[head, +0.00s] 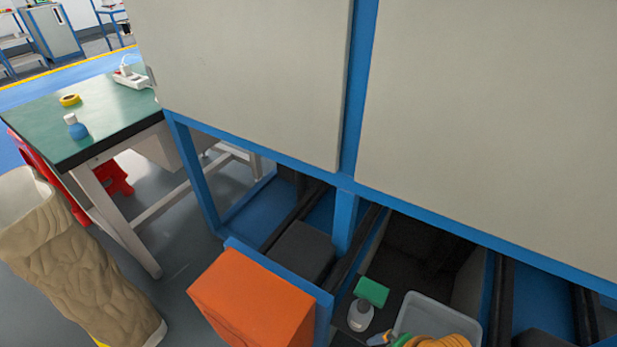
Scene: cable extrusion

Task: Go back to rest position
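Neither my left gripper nor my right gripper shows in the head view. No part of my arms can be made out with certainty. The head view looks down at a large machine with grey panels (480,110) and a blue frame (344,215). An orange box (253,299) stands low in front of the machine, at the bottom of the view.
A green-topped table (112,112) at left bears a yellow tape roll (70,100), a blue-white bottle (76,127) and a white power strip (131,78). A tan sack (75,260) stands at lower left. A grey bin (440,317), green block (371,291) and grey bottle (360,315) sit low right.

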